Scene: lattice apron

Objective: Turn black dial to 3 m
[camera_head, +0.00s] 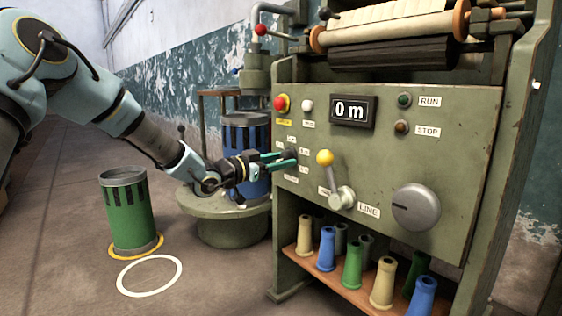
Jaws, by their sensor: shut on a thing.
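The black dial (290,154) is on the left part of the green machine's front panel (350,110), among several small white labels too small to read surely. My gripper (286,159) reaches it from the left, its green fingers shut on the dial. The fingers hide part of the dial, and I cannot tell which label it points to. The display (353,111) above and to the right reads "0 m".
Near the dial are a yellow-knobbed lever (325,158), a red button (281,103) and a large grey knob (416,207). Coloured bobbins (352,264) stand on the shelf below. A green can (127,212) stands on the floor, and a blue can (247,140) stands behind my gripper.

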